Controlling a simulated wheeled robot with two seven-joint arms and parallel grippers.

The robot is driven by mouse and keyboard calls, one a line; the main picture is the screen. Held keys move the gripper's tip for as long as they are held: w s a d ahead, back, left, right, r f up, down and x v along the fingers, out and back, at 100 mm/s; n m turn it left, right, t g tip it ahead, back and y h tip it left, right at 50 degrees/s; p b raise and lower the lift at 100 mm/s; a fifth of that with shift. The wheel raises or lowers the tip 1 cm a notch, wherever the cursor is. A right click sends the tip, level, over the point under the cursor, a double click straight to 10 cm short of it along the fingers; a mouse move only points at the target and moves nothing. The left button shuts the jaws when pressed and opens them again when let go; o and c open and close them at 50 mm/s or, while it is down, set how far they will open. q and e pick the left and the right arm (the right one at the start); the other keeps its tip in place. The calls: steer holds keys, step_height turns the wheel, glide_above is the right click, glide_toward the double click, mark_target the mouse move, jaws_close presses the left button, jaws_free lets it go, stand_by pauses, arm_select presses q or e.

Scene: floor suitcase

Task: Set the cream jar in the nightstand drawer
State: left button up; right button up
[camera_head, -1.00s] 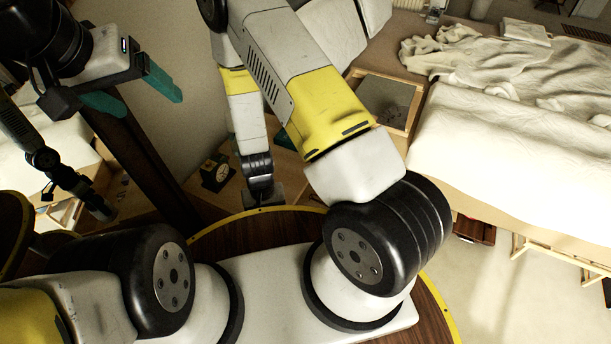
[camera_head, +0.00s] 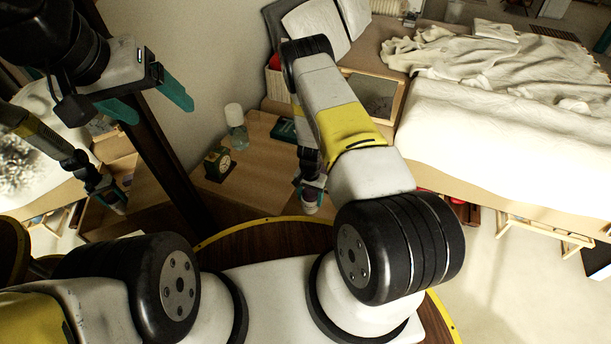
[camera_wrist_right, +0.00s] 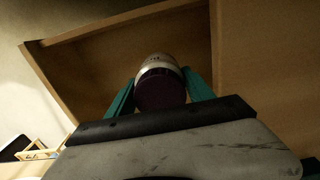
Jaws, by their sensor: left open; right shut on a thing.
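The cream jar (camera_wrist_right: 160,84), with a dark purple end and a pale silvery body, is held between the teal fingers of my right gripper (camera_wrist_right: 158,92). In the head view, my right gripper (camera_head: 312,186) points down at the near right edge of the wooden nightstand (camera_head: 251,166), with a pale bit of the jar below its fingers. In the right wrist view, an open-topped wooden box shape, seemingly the drawer (camera_wrist_right: 110,32), lies behind the jar; I cannot tell whether the jar is inside it. My left gripper (camera_head: 150,100) is open and empty, raised at upper left.
A clock (camera_head: 218,164), a pale bottle-like object (camera_head: 236,125) and a dark green book (camera_head: 285,130) are on the nightstand. A bed (camera_head: 500,125) stands at right. A dark-framed mirror (camera_head: 165,135) is at left. Bare floor (camera_head: 510,270) shows lower right.

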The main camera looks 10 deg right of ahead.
mark_target(310, 205)
steer(key=shift+f, duration=2.25)
steer(key=shift+f, duration=0.15)
steer(key=o, duration=1.7)
